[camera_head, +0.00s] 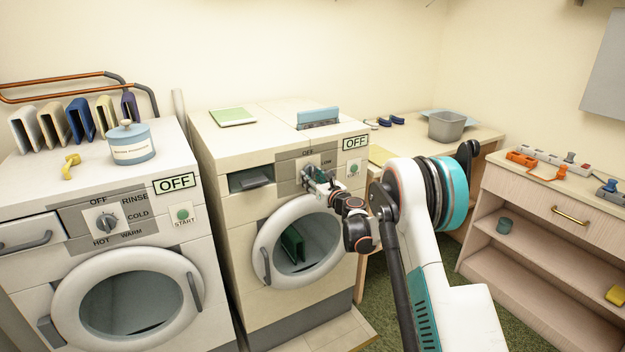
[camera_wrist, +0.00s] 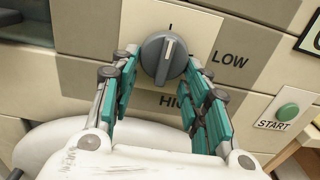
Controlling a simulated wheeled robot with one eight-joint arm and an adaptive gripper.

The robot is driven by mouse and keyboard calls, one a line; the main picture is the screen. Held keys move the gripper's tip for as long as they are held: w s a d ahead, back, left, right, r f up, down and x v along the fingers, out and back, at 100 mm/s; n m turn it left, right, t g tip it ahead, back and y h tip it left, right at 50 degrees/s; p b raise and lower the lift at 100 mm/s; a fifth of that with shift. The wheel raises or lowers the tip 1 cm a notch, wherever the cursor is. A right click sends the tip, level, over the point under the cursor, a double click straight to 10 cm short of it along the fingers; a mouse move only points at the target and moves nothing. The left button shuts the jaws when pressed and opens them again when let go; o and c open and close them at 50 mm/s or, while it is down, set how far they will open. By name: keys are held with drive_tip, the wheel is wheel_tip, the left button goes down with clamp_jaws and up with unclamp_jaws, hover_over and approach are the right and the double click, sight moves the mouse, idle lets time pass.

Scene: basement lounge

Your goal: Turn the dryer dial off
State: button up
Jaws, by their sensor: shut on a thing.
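The dryer (camera_head: 228,147) is the right-hand of two machines in the head view. Its grey dial (camera_head: 309,171) sits on a darker panel with OFF above it and LOW to the right. In the wrist view the dial (camera_wrist: 164,60) has a pale line pointing nearly straight up, close to the mark above it. A sign on the dryer (camera_head: 355,142) reads OFF.
The dryer's START button (camera_wrist: 288,112) is right of the dial. Its round door (camera_head: 262,232) bulges below my gripper. A washer (camera_head: 30,181) with its own dial (camera_head: 107,222) stands left. A desk (camera_head: 482,134) and shelf unit (camera_head: 540,205) stand right.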

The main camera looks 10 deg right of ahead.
drive_tip(key=shift+f, duration=0.1)
idle(0.3)
drive_tip(key=o, duration=1)
drive_tip(key=v, duration=1.2)
